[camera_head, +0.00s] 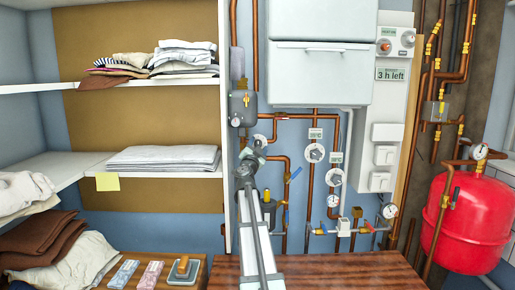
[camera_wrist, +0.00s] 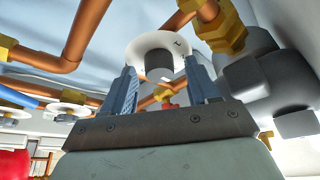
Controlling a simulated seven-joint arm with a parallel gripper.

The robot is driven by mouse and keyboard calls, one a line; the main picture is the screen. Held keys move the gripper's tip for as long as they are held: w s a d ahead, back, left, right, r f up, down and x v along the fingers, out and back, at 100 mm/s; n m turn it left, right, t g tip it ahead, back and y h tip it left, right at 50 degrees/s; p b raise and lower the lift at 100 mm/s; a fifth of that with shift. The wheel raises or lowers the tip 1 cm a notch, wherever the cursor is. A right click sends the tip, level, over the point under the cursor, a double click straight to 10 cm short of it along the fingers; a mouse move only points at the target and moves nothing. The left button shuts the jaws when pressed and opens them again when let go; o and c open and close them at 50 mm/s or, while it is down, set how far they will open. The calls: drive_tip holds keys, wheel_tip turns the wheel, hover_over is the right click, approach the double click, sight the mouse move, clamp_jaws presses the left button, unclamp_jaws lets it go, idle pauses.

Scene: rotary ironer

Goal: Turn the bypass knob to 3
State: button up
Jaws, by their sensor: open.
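A round white dial (camera_wrist: 150,50) with a dark grey knob (camera_wrist: 158,66) at its centre is ahead of my gripper (camera_wrist: 163,72) in the wrist view. My gripper is open, with one finger on each side of this knob in the picture; I cannot tell whether they touch it. In the head view this appears to be the leftmost white dial (camera_head: 262,140), partly hidden by my wrist. Two more dial knobs, an upper one (camera_head: 315,153) and a lower one (camera_head: 334,177), are to its right. No label reading bypass is legible, and the knob's setting is unreadable.
A grey pump-like body (camera_wrist: 265,80) and brass fitting (camera_wrist: 222,30) sit close to the right finger. Copper pipes (camera_wrist: 85,30) run around the dial. A grey cylinder (camera_head: 243,105), a red tank (camera_head: 462,220) and laundry shelves (camera_head: 150,87) flank the area. A wooden counter (camera_head: 345,270) is below.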

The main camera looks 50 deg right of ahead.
drive_tip(key=shift+a, duration=0.1)
drive_tip(key=v, duration=1.3)
drive_tip(key=shift+s+a, duration=0.15)
drive_tip(key=shift+a, duration=0.15)
drive_tip(key=shift+f, duration=0.1)
